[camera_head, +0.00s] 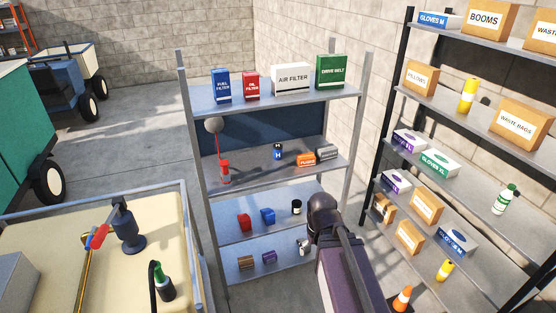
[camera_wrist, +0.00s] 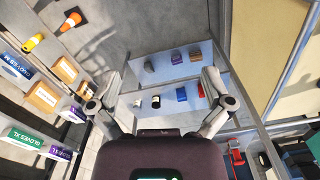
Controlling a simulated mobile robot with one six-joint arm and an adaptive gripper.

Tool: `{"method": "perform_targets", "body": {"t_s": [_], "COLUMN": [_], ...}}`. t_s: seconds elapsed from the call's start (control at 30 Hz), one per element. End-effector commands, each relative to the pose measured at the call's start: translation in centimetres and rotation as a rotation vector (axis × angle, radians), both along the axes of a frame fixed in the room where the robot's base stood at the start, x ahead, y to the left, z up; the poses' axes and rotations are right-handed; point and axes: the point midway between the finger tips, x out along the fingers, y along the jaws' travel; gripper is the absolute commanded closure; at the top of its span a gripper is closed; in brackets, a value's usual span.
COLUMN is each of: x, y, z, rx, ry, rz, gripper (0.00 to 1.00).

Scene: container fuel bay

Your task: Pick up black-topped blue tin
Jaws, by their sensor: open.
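The black-topped blue tin (camera_head: 278,152) stands upright on the second shelf from the top of the middle rack in the head view, left of an orange box. I cannot make it out in the wrist view. My gripper (camera_wrist: 160,78) is open and empty in the wrist view, its two fingers spread wide with the lower shelves beyond them. In the head view my dark arm stands at the rack's right front, lower than the tin and apart from it. My fingers are not clear there.
A black can (camera_head: 296,207), blue box (camera_head: 267,216) and red box (camera_head: 244,222) are one shelf below. Another rack (camera_head: 375,165) stands close on the right.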

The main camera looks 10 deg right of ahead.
Motion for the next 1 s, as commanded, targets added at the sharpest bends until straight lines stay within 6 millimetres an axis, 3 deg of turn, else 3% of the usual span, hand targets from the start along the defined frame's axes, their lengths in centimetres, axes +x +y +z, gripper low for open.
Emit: {"method": "perform_targets", "body": {"t_s": [0.03,0.2,0.67,0.7,0.83,1.0], "x": [0.0,0.0,0.0,0.0,0.0,0.0], "y": [0.0,0.0,0.0,0.0,0.0,0.0], "z": [-1.8,-3.9,-4.5,-4.5,-4.5,-4.5], "rx": [0.000,0.000,0.000,0.000,0.000,0.000], "ry": [0.000,0.000,0.000,0.000,0.000,0.000], "rz": [0.000,0.000,0.000,0.000,0.000,0.000], "gripper": [0.00,0.00,0.00,0.03,0.42,0.43]}}
